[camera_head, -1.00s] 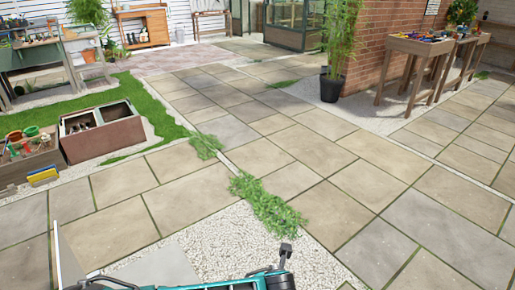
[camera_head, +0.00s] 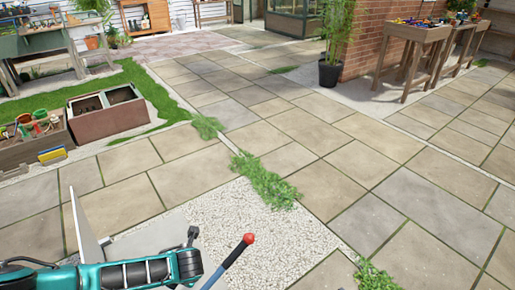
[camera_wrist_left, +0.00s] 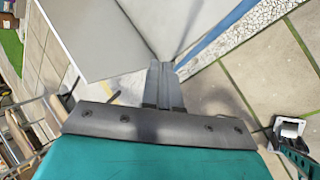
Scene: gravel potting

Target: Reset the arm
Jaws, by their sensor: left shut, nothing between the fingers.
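My left arm (camera_head: 125,272), teal and black, crosses the bottom left of the head view. Its fingers cannot be made out there. In the left wrist view my left gripper (camera_wrist_left: 165,88) shows its grey fingers together, with nothing held between them. The fingers point towards pale flat panels (camera_wrist_left: 95,38); whether they touch these cannot be told.
A red-tipped dark rod (camera_head: 232,260) rises beside the arm's black end. A light panel (camera_head: 86,226) stands behind the arm. Farther off are a planter box (camera_head: 108,124), a wooden workbench (camera_head: 412,45) and a potted bamboo (camera_head: 331,74). The paving ahead is clear.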

